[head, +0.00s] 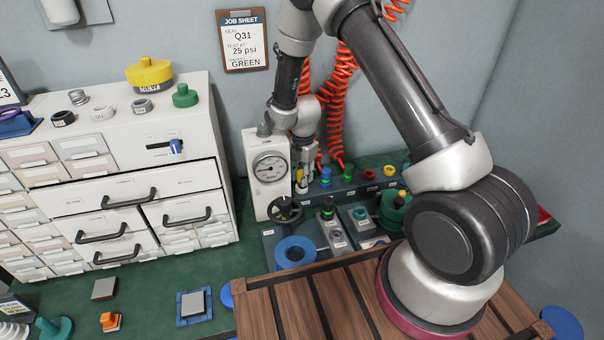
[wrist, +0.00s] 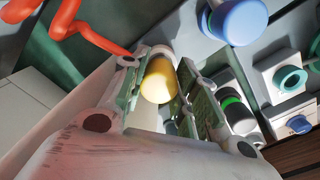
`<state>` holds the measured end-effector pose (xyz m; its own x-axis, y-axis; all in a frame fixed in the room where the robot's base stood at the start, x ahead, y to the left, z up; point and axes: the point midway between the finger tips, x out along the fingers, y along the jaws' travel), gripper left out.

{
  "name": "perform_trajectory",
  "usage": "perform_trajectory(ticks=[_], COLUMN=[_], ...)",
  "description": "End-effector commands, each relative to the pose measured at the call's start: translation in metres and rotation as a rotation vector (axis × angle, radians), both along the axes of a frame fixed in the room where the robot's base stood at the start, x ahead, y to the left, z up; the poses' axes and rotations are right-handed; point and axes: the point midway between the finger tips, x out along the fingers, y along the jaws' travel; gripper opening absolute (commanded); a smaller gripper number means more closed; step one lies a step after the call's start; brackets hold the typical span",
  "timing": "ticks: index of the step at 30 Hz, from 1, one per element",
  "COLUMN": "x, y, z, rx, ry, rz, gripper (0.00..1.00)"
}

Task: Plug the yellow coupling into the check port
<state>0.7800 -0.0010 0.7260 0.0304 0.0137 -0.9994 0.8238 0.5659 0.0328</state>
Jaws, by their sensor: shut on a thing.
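My gripper (head: 306,172) points down beside the gauge box, at the left end of a row of coloured couplings. It is shut on the yellow coupling (wrist: 158,80), which sits between the two fingers in the wrist view. In the head view the yellow coupling (head: 300,175) is small and partly hidden by the fingers. Whether its lower end touches anything is unclear. A black cylinder with a green ring (head: 327,210) stands on the grey fixture in front; it also shows at the right in the wrist view (wrist: 236,113). No readable label identifies the check port.
The gauge box (head: 258,180) with a black handwheel (head: 285,209) stands left of my gripper. Blue (head: 326,177), green (head: 348,173) and red (head: 370,175) couplings line the rack to the right. Orange coiled hoses (head: 338,110) hang behind.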

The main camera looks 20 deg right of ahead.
Motion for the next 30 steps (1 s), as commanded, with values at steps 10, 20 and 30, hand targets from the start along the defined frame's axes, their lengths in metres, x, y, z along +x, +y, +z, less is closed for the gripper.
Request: perform_trajectory(ticks=[10, 20, 30], x=[0.0, 0.0, 0.0], y=[0.0, 0.0, 0.0], z=[-0.007, -0.008, 0.004], rx=[0.001, 0.0, 0.0], ry=[-0.001, -0.002, -0.002], rz=[0.0, 0.0, 0.0], gripper=[0.04, 0.55, 0.55])
